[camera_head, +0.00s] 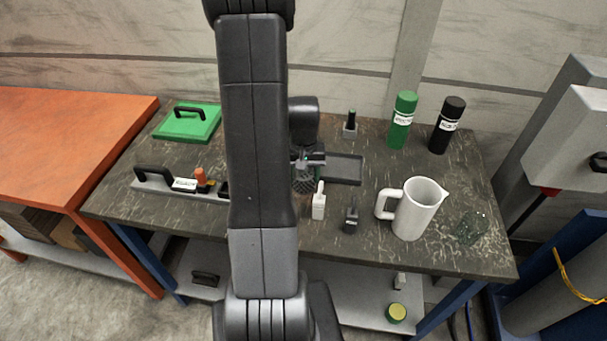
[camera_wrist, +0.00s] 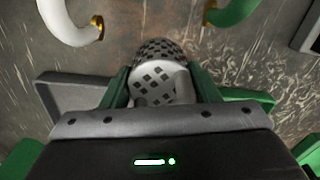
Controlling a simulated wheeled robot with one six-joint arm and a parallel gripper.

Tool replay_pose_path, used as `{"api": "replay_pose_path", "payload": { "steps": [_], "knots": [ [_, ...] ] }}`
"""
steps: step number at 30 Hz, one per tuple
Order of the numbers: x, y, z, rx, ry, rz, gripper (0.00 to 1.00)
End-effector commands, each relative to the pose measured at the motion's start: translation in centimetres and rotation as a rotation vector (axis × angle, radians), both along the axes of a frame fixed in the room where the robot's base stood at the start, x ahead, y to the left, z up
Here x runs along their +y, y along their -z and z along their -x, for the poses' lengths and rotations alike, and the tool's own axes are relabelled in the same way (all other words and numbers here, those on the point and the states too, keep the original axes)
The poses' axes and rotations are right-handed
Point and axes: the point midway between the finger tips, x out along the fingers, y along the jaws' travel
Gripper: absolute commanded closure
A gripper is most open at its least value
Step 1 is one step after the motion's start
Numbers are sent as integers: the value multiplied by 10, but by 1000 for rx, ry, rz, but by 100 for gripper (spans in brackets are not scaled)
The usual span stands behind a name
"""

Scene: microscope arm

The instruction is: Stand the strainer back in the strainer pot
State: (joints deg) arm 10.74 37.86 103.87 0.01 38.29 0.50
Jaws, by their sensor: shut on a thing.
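The strainer is a pale cylinder with dark square holes. It shows in the wrist view (camera_wrist: 155,72) between the green fingers of my gripper (camera_wrist: 160,95), which is shut on it. In the head view, the dark checkered strainer (camera_head: 304,185) hangs below my gripper (camera_head: 308,163), over the middle of the table, partly hidden by my arm. No vessel is clearly marked as the strainer pot. A white jug (camera_head: 418,210) with a handle stands upright to the right, apart from my gripper. A greenish see-through or mesh vessel (camera_head: 471,228) is further right.
A small white bottle (camera_head: 318,205) and a dark one (camera_head: 351,217) stand close in front of my gripper. Green (camera_head: 402,122) and black (camera_head: 446,127) cylinders stand at the back. A green lidded item (camera_head: 187,124) and a long handled tool (camera_head: 165,183) lie left on the dark table (camera_head: 440,250).

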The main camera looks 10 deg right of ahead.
Motion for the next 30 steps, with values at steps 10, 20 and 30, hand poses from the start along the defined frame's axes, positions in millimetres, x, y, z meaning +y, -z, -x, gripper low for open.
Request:
{"api": "replay_pose_path", "payload": {
  "steps": [10, 20, 30],
  "knots": [
    [0, 2, 0, 0, 0, 0, 23],
    [0, -12, -1, -5, 0, 1, 23],
    [0, -75, -2, -7, 0, 1, 23]
  ]
}}
